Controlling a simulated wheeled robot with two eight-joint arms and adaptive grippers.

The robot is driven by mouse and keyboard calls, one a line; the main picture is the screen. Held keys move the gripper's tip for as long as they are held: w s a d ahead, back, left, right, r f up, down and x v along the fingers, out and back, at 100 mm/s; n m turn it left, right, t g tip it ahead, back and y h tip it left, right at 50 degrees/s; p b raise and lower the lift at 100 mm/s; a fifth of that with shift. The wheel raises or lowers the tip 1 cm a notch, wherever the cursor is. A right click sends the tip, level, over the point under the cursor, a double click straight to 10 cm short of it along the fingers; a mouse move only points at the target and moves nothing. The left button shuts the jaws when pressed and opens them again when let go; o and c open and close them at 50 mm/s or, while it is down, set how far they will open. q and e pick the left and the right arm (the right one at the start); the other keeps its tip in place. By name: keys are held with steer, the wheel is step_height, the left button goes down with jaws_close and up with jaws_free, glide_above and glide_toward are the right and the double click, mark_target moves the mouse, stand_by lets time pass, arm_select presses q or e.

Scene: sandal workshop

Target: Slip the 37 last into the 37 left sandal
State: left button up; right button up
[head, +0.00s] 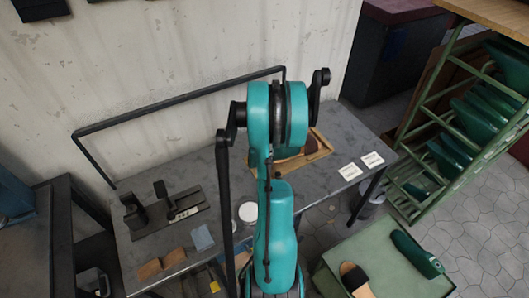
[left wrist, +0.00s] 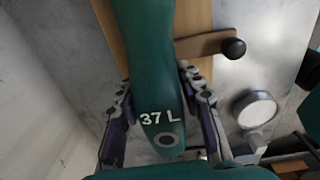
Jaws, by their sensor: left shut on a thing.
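In the left wrist view, a green last (left wrist: 150,60) marked "37 L" runs from the top edge down between the fingers of my left gripper (left wrist: 157,88). The gripper is shut on it, one finger along each side. Beneath the last lies a light wooden board (left wrist: 197,18), with a crosspiece ending in a black knob (left wrist: 234,48). The far end of the last is cut off, and I cannot tell whether it touches a sandal. In the head view my arm hides this gripper. A wooden tray (head: 322,152) shows partly behind the arm. My right gripper is not in view.
A green-topped stand (head: 345,252) holds another green last (head: 412,252) and a tan and black sandal (head: 354,279). A green rack (head: 440,130) of lasts stands right. The grey bench (head: 345,128) carries two white cards (head: 361,165), a black fixture (head: 165,210) and a white disc (head: 248,212).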

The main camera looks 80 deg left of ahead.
arm_select(q)
steer(key=shift+w+f, duration=0.1)
steer(key=shift+w, duration=0.05)
stand_by(0.3)
steer(key=shift+w+a, duration=0.2)
steer(key=shift+w, duration=0.35)
steer(key=shift+w+a, duration=0.15)
steer(key=shift+w, duration=0.4)
steer(key=shift+w+a+f, duration=0.1)
steer(key=shift+w+a, duration=0.1)
steer(key=shift+w, duration=0.4)
steer(key=shift+w+a+f, duration=0.1)
steer(key=shift+w+a, duration=0.05)
steer(key=shift+w, duration=0.45)
steer(key=shift+w, duration=0.1)
steer(key=shift+w+a, duration=0.15)
steer(key=shift+w, duration=0.4)
steer(key=shift+w+a, duration=0.15)
steer(key=shift+w, duration=0.4)
steer(key=shift+w+a+b, duration=0.1)
steer(key=shift+w+b, duration=0.1)
steer(key=shift+b, duration=0.1)
steer(key=shift+w+a, duration=0.25)
steer(key=shift+w, duration=0.75)
